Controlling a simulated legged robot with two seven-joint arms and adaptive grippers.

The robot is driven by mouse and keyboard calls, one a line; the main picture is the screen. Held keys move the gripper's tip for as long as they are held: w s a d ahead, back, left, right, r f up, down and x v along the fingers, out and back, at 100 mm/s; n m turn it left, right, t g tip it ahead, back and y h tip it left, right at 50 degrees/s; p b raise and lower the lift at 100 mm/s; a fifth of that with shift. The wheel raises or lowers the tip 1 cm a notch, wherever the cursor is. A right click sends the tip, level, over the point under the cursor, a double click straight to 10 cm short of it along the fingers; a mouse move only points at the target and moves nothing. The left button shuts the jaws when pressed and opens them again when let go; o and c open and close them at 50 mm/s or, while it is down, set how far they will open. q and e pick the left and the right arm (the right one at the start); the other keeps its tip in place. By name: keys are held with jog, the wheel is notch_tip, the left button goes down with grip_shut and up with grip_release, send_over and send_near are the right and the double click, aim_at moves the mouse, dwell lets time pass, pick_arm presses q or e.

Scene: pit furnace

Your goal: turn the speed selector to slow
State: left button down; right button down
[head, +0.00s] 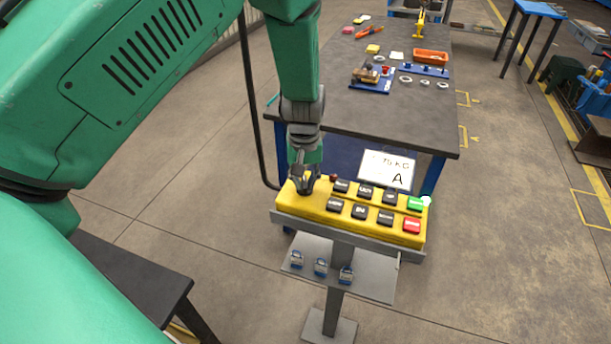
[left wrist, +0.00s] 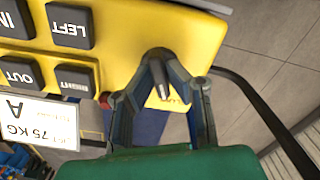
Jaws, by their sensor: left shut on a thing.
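A yellow control box (head: 322,213) stands on a grey post, with two rows of dark buttons and a green and a red one at the right end. My left gripper (head: 305,183) is over the box's left end, pointing down. In the left wrist view my left gripper (left wrist: 160,62) is shut on a small dark selector knob (left wrist: 160,82) on the yellow face. The fingers hide most of the knob and its markings, so its setting cannot be read. My right gripper is not in view.
A white sign (head: 386,170) reading 75 KG and A stands behind the box. A small red button (head: 333,178) is close to my gripper. A shelf (head: 375,278) with several padlocks is below. A dark workbench (head: 400,112) with parts stands behind.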

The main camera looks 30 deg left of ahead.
aim_at(305, 181)
pick_arm(q)
jog(key=shift+n, duration=0.5)
jog(key=c, duration=1.6)
grip_release()
jog(key=shift+r, duration=0.2)
notch_tip(305, 181, up, 12)
jog(key=shift+w+f, duration=0.1)
jog(key=shift+f, duration=0.15)
